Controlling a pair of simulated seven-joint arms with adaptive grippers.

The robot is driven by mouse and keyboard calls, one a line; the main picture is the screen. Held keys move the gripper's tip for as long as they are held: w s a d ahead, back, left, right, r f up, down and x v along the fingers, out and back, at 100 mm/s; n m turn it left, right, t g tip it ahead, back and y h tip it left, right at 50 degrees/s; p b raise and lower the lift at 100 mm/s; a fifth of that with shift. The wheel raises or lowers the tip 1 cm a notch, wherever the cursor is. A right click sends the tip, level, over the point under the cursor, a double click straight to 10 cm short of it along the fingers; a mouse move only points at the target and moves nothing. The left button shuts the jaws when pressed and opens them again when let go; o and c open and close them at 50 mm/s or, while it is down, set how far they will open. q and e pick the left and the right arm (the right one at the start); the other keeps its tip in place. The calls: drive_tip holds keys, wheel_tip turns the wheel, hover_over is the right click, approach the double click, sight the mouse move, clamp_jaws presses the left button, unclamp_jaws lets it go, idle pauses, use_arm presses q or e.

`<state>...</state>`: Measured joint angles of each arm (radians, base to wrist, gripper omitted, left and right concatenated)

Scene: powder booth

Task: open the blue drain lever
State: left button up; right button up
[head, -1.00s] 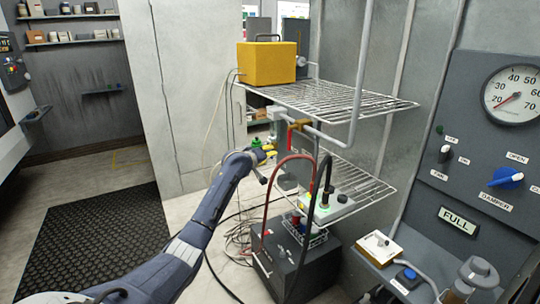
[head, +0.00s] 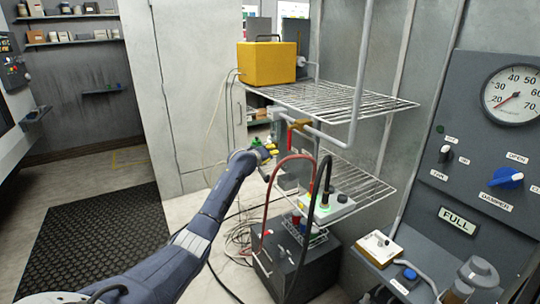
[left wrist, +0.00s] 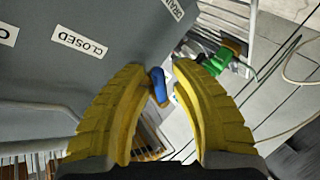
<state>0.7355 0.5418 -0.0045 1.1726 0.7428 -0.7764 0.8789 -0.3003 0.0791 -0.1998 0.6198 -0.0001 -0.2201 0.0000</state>
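The blue lever (left wrist: 159,86) shows in the left wrist view as a small blue handle between and just beyond the two yellow fingers. My left gripper (left wrist: 163,92) is open around that line of sight, and I cannot see either finger touching the lever. A label reading CLOSED (left wrist: 79,45) and a partly cut-off DRAIN label (left wrist: 173,8) are on the grey surface beside it. In the head view my left gripper (head: 268,154) is at the wire rack, below the brass valve (head: 299,124); the blue lever cannot be made out there. My right gripper is not in view.
A yellow box (head: 267,63) stands on the upper wire shelf (head: 340,103). Red and black hoses (head: 269,198) arch close to my left gripper. A grey control panel (head: 470,150) with a gauge and a blue damper knob (head: 507,178) stands at the right.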

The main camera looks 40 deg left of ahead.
use_arm(q)
clamp_jaws()
drive_tip(key=shift+a+f+m+t, duration=0.1)
drive_tip(key=shift+f+m+t, duration=0.1)
drive_tip(key=shift+m+t, duration=0.15)
drive_tip(key=m+t, duration=0.1)
drive_tip(key=m, duration=0.1)
drive_tip(key=w+a+m+t, duration=0.1)
drive_tip(key=m+t, duration=0.1)
drive_tip(key=m, duration=0.1)
drive_tip(key=a+f+m+t+y, duration=0.1)
drive_tip(key=m+t, duration=0.1)
drive_tip(key=m, duration=0.1)
drive_tip(key=shift+w+a+t, duration=0.15)
drive_tip(key=shift+a+t, duration=0.05)
drive_tip(key=shift+t, duration=0.05)
drive_tip(key=shift+m, duration=0.25)
idle(0.4)
drive_tip(key=shift+o, duration=1.5)
unclamp_jaws()
